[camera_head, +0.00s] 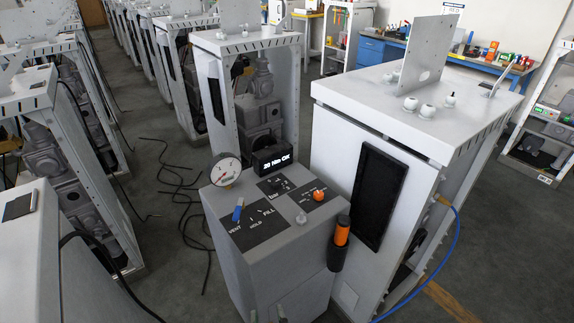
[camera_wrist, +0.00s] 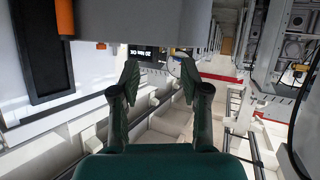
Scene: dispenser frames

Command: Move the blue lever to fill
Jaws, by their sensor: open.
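The blue lever (camera_head: 238,212) stands on the dark label plate (camera_head: 264,231) on top of a grey pedestal in the head view. The plate reads VENT, HOLD and FILL from left to right. The lever is at the left of the plate, above the word VENT and away from FILL. My gripper (camera_wrist: 160,80) shows only in the wrist view, with its two dark fingers spread apart and nothing between them. The lever cannot be made out in the wrist view, so its distance from the gripper cannot be told.
The pedestal also carries a round gauge (camera_head: 225,169), a display reading "20 Nm OK" (camera_head: 274,160) and an orange knob (camera_head: 318,195). An orange-handled tool (camera_head: 342,231) hangs at its right side. A white cabinet (camera_head: 340,150) stands close right. Black cables (camera_head: 180,187) lie on the floor.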

